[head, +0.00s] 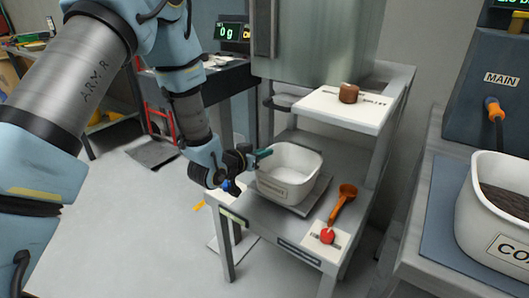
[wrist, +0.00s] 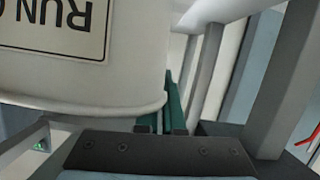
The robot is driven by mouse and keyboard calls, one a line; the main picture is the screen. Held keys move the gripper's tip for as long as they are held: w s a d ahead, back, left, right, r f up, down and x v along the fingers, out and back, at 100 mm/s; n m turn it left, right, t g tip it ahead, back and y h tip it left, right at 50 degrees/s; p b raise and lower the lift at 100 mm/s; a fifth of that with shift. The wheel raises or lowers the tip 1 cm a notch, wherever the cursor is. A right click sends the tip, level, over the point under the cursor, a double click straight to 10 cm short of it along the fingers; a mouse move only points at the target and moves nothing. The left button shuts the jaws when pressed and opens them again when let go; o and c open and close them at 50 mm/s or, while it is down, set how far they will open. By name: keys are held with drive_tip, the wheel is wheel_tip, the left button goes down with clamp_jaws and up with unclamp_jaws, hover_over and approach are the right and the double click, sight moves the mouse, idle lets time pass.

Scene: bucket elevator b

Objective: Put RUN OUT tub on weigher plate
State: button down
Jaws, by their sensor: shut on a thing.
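The RUN OUT tub (head: 287,186) is a white open tub with a label on its front. It stands upright over a grey flat plate (head: 318,192) on the lower shelf of the stand; I cannot tell if there is a gap beneath it. My gripper (head: 262,154) is at the tub's left rim, shut on it. In the wrist view the tub (wrist: 130,75) fills the upper left, its RUN label upside down, with the teal fingers (wrist: 174,108) against its edge. A display (head: 230,32) at the back reads 0 g; its weigher plate is not clearly visible.
An orange scoop (head: 342,203) and a red knob (head: 327,236) are right of the tub. A brown knob (head: 348,93) sits on the white upper shelf (head: 335,109). A large white tub (head: 485,225) stands on the right bench. Open floor (head: 130,215) lies left.

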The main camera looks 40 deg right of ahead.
drive_tip(key=shift+f, duration=0.1)
drive_tip(key=c, duration=1)
unclamp_jaws()
drive_tip(key=shift+c, duration=0.2)
drive_tip(key=shift+a+r, duration=0.1)
drive_tip(key=shift+r, duration=0.1)
drive_tip(key=b+v, duration=0.1)
drive_tip(key=v, duration=1)
drive_tip(key=shift+a, duration=0.4)
drive_tip(key=shift+r, duration=0.1)
